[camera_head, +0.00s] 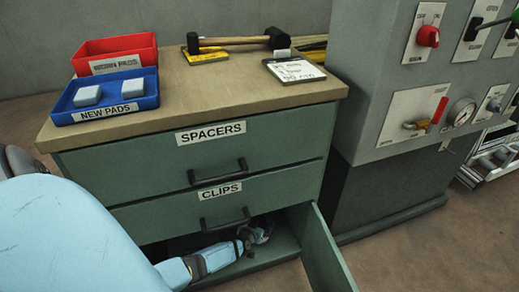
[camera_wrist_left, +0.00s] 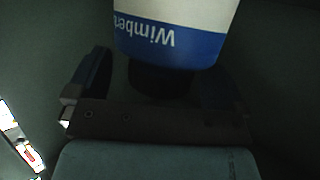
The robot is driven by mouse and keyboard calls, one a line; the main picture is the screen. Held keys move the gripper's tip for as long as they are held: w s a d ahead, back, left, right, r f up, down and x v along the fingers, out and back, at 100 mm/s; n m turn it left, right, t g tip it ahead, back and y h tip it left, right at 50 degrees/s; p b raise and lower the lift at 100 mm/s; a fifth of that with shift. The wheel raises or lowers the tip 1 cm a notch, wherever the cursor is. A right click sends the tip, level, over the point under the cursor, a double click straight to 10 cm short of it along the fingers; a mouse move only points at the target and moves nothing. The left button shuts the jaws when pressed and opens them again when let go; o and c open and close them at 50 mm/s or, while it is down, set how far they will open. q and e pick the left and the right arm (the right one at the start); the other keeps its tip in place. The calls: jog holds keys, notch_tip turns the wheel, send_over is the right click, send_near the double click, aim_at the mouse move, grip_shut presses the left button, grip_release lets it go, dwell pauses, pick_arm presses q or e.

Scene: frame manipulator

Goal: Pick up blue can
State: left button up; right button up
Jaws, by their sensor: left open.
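The blue can (camera_wrist_left: 175,45) shows in the left wrist view as a white and blue cylinder with upside-down lettering starting "Wimber". Its dark end points toward my gripper. In the head view I cannot make the can out; the cabinet hides it. My left gripper (camera_head: 262,232) reaches into the open lower compartment, below the CLIPS drawer. In the left wrist view its fingers (camera_wrist_left: 160,88) are spread, one on each side of the can's near end. I cannot tell whether they touch it. My right gripper is not in view.
The green cabinet (camera_head: 85,165) has an open lower door (camera_head: 328,255) right of my arm. The SPACERS drawer (camera_head: 270,145) and CLIPS drawer (camera_head: 275,190) are shut above it. Trays, a hammer and a clipboard lie on top. A grey control panel (camera_head: 375,85) stands at the right.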

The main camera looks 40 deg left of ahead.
pick_arm(q)
jog(key=shift+w+a+f, duration=0.1)
jog(key=shift+w, duration=0.15)
jog(key=shift+c, duration=0.5)
jog(key=c, duration=1.6)
